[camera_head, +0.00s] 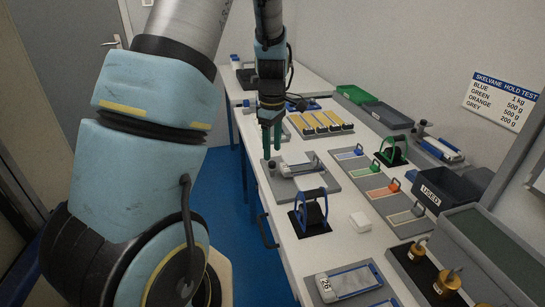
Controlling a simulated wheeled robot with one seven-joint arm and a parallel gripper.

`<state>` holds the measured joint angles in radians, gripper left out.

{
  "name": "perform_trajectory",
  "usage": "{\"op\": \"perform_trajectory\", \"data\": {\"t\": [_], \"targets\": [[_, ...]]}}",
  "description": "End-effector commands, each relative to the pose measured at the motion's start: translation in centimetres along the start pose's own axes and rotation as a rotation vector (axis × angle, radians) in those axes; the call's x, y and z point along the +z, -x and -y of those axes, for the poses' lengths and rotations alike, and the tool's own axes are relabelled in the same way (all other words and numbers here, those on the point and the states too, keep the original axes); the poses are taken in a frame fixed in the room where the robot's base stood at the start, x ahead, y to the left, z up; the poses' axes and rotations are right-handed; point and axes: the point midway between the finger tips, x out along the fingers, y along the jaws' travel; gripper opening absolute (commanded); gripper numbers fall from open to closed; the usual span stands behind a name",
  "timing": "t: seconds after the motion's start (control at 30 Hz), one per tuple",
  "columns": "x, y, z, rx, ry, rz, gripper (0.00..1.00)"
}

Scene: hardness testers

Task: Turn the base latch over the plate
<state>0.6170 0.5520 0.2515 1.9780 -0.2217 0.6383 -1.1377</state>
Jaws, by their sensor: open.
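My gripper (271,154) points straight down with two green fingers parted and nothing seen between them. It is over the left end of a grey base (325,184) on the near bench. A white-and-blue plate-like piece (298,167) lies on this base, just right of the fingertips. A small dark upright part (271,166) shows at the base's left end, directly below the fingers; it may be the latch, but it is too small to tell. I cannot tell whether the fingers touch it, or whether any latch lies over the plate.

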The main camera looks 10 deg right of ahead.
Motion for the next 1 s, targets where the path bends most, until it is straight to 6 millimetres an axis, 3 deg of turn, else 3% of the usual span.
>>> {"op": "perform_trajectory", "data": {"t": [0.1, 0.3, 0.63, 1.0], "targets": [[0.0, -1.9, 0.1, -0.003, -0.001, 0.0, 0.59], [-0.1, -3.7, 0.1, -0.001, 0.0, 0.0, 0.59], [0.0, -4.1, 0.0, 0.001, -0.001, 0.0, 0.59], [0.0, -4.1, 0.0, 0.001, -0.001, 0.0, 0.18]]}}
